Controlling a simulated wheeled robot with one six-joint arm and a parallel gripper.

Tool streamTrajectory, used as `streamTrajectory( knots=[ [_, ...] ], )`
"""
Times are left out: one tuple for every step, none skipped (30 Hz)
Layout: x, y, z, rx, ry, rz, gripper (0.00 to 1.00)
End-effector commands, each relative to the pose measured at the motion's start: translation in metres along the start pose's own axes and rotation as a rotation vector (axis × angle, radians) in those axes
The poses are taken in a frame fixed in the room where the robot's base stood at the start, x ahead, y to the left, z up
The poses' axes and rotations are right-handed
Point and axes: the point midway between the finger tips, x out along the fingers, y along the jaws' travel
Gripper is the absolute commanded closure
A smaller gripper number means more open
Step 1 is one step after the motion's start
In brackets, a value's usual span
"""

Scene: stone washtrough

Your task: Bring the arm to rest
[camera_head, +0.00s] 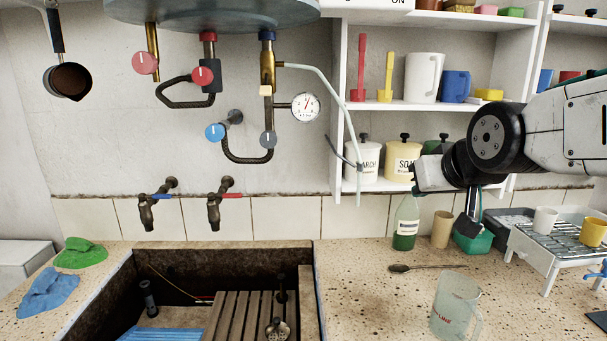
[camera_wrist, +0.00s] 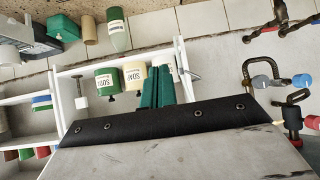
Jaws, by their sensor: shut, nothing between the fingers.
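My gripper (camera_wrist: 157,76) shows in the wrist view as two dark green fingers close together, shut and empty. They overlap the cream SOAP jar in that picture, and no contact can be seen. In the head view my arm reaches in from the right, with its dark wrist in front of the shelf's lower right part. The fingers cannot be made out clearly there. The wrist hangs above the counter (camera_head: 372,300), near a bottle of green liquid (camera_head: 405,222) and a tan cup (camera_head: 441,229).
White shelves (camera_head: 345,105) with jars and jugs stand behind my arm. A white rack (camera_head: 530,258) with cups is at the right. A clear measuring jug (camera_head: 456,305) and a spoon (camera_head: 400,268) are on the counter. The trough (camera_head: 120,290) is left, below taps and pipes.

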Motion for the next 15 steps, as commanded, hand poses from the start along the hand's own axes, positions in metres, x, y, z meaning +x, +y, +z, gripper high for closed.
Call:
streamTrajectory(
  knots=[
    [-0.008,0.003,0.033,0.008,-0.114,0.005,1.00],
    [-0.014,0.005,0.054,0.013,-0.188,0.008,1.00],
    [-0.023,0.007,0.081,0.021,-0.289,0.013,1.00],
    [-0.032,0.009,0.101,0.027,-0.361,0.017,1.00],
    [-0.041,0.010,0.120,0.034,-0.431,0.020,1.00],
    [-0.054,0.012,0.144,0.042,-0.519,0.025,1.00],
    [-0.064,0.013,0.161,0.048,-0.580,0.030,1.00],
    [-0.074,0.014,0.176,0.055,-0.637,0.034,1.00],
    [-0.087,0.015,0.194,0.064,-0.702,0.040,1.00],
    [-0.096,0.016,0.205,0.070,-0.744,0.044,1.00],
    [-0.104,0.016,0.216,0.076,-0.780,0.048,1.00],
    [-0.114,0.017,0.227,0.085,-0.816,0.053,1.00],
    [-0.119,0.018,0.234,0.090,-0.831,0.057,1.00],
    [-0.122,0.019,0.237,0.095,-0.829,0.060,1.00],
    [-0.124,0.020,0.238,0.099,-0.818,0.064,1.00]
  ],
)
